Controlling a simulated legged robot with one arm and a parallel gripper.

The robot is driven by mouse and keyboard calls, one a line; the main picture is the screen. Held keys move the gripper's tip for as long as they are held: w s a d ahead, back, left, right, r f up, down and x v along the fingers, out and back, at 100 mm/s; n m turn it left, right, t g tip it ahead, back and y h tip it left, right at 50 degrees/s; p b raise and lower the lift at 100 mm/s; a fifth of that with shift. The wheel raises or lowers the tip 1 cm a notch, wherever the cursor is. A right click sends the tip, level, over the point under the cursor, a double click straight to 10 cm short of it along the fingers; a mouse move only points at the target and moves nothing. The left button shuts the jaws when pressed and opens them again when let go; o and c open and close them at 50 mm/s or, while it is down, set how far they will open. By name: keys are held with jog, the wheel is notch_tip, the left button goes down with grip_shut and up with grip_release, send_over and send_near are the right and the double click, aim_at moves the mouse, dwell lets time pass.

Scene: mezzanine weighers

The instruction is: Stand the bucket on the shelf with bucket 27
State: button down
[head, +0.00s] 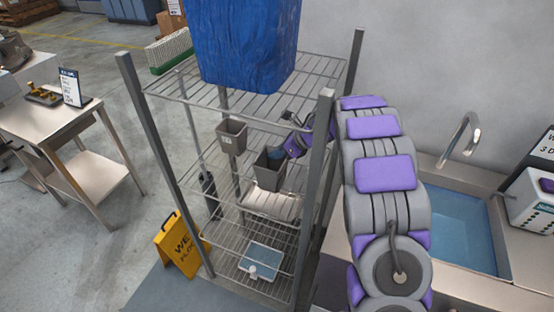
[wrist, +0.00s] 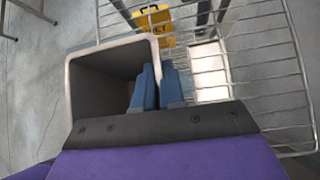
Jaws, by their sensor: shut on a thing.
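A dark grey bucket (head: 268,175) is inside the wire rack, its mouth facing up. My gripper (head: 276,153) reaches in from the right, its blue fingers at the bucket's rim. In the wrist view the fingers (wrist: 159,82) are shut on the side wall of the bucket (wrist: 95,85), which looks empty. A second grey-brown bucket (head: 231,138) with a pale label, too small to read surely, stands to the left on the rack's middle wire shelf (head: 257,133). I cannot tell whether the held bucket's bottom touches a shelf.
A large blue bag (head: 245,40) stands on the top shelf. Folded pale cloth (head: 270,205) and a blue-white scale (head: 262,260) lie on lower levels. Rack posts (head: 318,180) stand close to my arm. A yellow wet-floor sign (head: 180,245) is left; a sink (head: 455,230) is right.

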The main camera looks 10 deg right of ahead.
jog(key=f, duration=0.2)
jog(key=shift+w+d+f, duration=0.1)
jog(key=shift+d+f, duration=0.15)
jog(key=shift+f, duration=0.15)
jog(key=shift+d+r, duration=0.15)
jog(key=shift+d, duration=0.2)
jog(key=c, duration=1.7)
grip_release()
jog(key=o, duration=0.5)
jog(key=shift+a, duration=0.35)
jog(key=shift+c, duration=0.2)
jog(key=p+v, duration=0.2)
jog(key=v, duration=1)
jog(key=shift+d, duration=0.2)
